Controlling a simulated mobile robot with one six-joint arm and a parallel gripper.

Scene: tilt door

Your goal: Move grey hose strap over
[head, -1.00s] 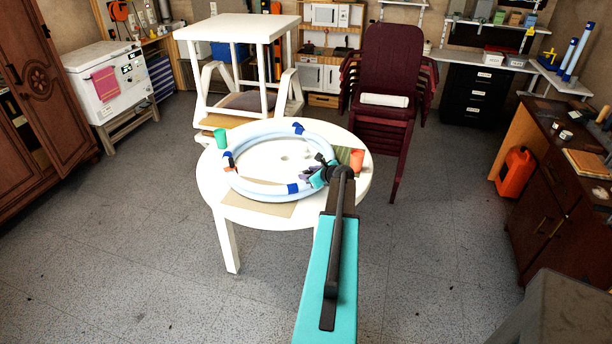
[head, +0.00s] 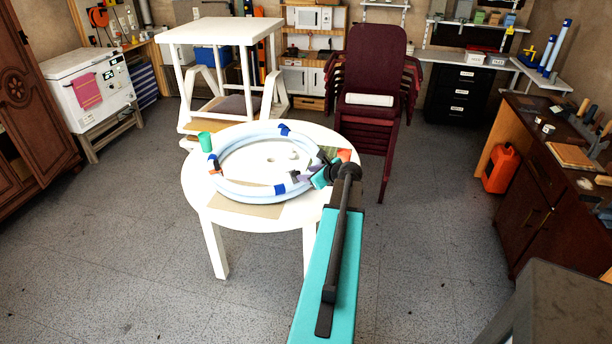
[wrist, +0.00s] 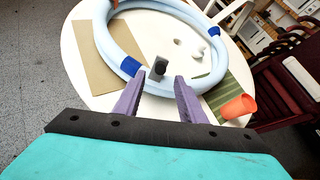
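A pale blue hose (head: 232,188) lies coiled on the round white table (head: 195,190); it also shows in the wrist view (wrist: 105,45). A small dark grey piece, apparently the grey strap (wrist: 160,65), stands at the hose's near inner side in the wrist view, beside a blue strap (wrist: 131,66). My gripper (wrist: 160,77) has its two purple fingers apart, with the grey piece just beyond and between their tips. I cannot tell whether they touch it.
An orange cup (wrist: 238,107) lies close to the right finger, on a green striped mat (wrist: 232,88). A green cup (head: 205,142) stands at the table's left. Maroon stacked chairs (head: 372,75) and a white stand (head: 215,32) are behind. Floor is clear in front.

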